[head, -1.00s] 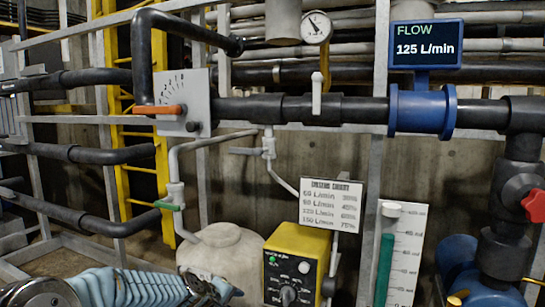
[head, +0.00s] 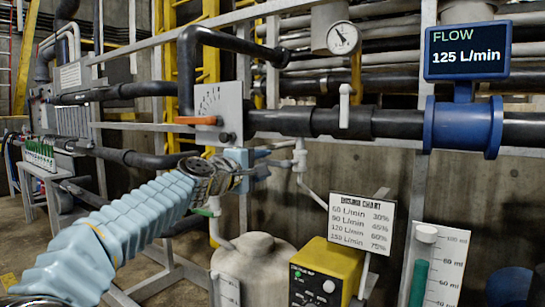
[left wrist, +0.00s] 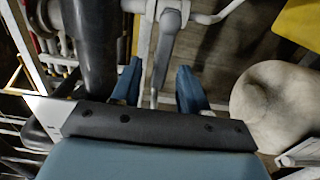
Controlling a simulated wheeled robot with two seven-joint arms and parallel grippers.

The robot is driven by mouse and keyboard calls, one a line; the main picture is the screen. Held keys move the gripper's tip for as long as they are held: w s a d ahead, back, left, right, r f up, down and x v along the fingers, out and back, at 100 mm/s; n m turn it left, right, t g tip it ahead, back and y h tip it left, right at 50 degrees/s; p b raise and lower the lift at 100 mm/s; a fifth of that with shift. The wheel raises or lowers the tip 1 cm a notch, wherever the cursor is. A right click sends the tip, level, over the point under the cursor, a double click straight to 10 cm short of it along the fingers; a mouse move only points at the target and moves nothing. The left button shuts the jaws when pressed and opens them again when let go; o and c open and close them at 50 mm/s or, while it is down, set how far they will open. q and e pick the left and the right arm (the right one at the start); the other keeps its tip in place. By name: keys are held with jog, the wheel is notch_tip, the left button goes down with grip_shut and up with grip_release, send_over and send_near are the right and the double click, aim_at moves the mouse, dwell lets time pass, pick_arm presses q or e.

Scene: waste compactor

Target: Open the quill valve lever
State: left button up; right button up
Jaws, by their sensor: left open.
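The quill valve (head: 300,157), a pale fitting, hangs under the dark horizontal pipe. Its grey lever (head: 279,163) points left, roughly level, toward my left gripper (head: 262,161). In the left wrist view, the grey lever (left wrist: 168,38) lies ahead of and between the two blue fingers of the left gripper (left wrist: 160,82). The fingers are apart, one on each side of its line; I cannot tell whether they touch it. My left arm partly covers the area in the head view. My right gripper is not in view.
An orange lever (head: 196,120) on a dial plate (head: 222,103) sits just above my gripper. A white tank (head: 255,262), a yellow pump box (head: 328,270) and a chart sign (head: 361,222) stand below and right. A blue flow meter (head: 463,125) reads 125 L/min.

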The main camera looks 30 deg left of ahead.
aim_at(272, 161)
pick_arm(q)
jog(key=shift+w+d+p, duration=0.15)
jog(key=shift+w+p, duration=0.45)
jog(key=shift+w, duration=1.65)
grip_shut()
